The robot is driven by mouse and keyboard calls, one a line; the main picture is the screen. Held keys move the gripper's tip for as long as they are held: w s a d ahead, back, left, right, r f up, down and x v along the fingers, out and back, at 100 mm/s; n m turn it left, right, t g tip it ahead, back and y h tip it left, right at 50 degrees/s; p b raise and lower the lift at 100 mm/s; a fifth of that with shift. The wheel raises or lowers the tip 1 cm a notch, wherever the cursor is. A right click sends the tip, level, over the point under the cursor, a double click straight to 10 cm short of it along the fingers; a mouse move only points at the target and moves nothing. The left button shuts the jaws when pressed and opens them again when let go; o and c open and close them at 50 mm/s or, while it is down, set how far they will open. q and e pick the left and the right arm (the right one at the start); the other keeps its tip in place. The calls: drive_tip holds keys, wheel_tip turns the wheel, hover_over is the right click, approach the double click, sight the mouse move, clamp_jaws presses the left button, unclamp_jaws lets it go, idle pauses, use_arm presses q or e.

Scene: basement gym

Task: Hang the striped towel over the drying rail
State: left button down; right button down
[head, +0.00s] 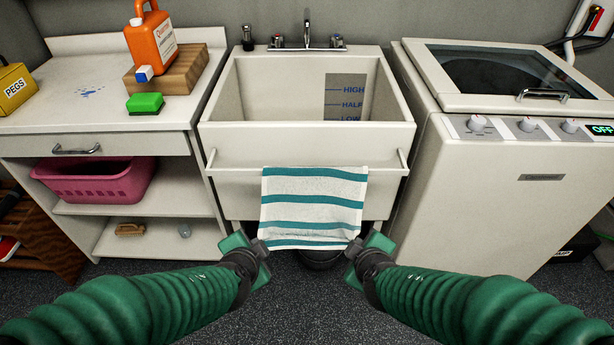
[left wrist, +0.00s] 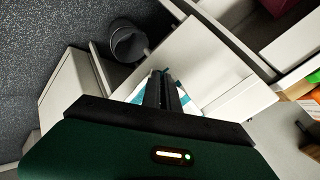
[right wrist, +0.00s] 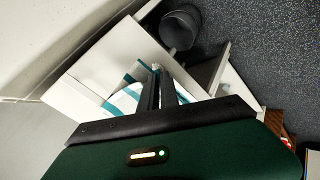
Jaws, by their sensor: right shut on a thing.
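The white towel with teal stripes (head: 313,211) hangs down in front of the sink, its top edge at the drying rail (head: 235,168) on the sink's front. Whether cloth hangs behind the rail is hidden. My right gripper (head: 362,246) is shut on the towel's lower right corner. My left gripper (head: 261,247) is at the lower left corner, its fingertips touching or very near the cloth. Its fingers look close together, but its grip is unclear. Towel parts show beyond the fingers in the left wrist view (left wrist: 181,97) and right wrist view (right wrist: 124,98).
The utility sink (head: 310,148) stands between a shelf counter (head: 90,126) and a white top-lid washer (head: 500,190). The counter holds an orange bottle (head: 152,42) and a green sponge (head: 146,103). A pink basket (head: 95,182) sits below. A dark bin (left wrist: 128,42) stands under the sink.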

use_arm(q)
drive_tip(key=shift+a, duration=0.15)
use_arm(e)
drive_tip(key=shift+d, duration=0.1)
use_arm(q)
drive_tip(key=c, duration=1.4)
unclamp_jaws()
use_arm(e)
drive_tip(key=c, duration=1.4)
unclamp_jaws()
use_arm(q)
drive_tip(key=shift+s+f, duration=0.1)
use_arm(e)
drive_tip(key=shift+s+f, duration=0.1)
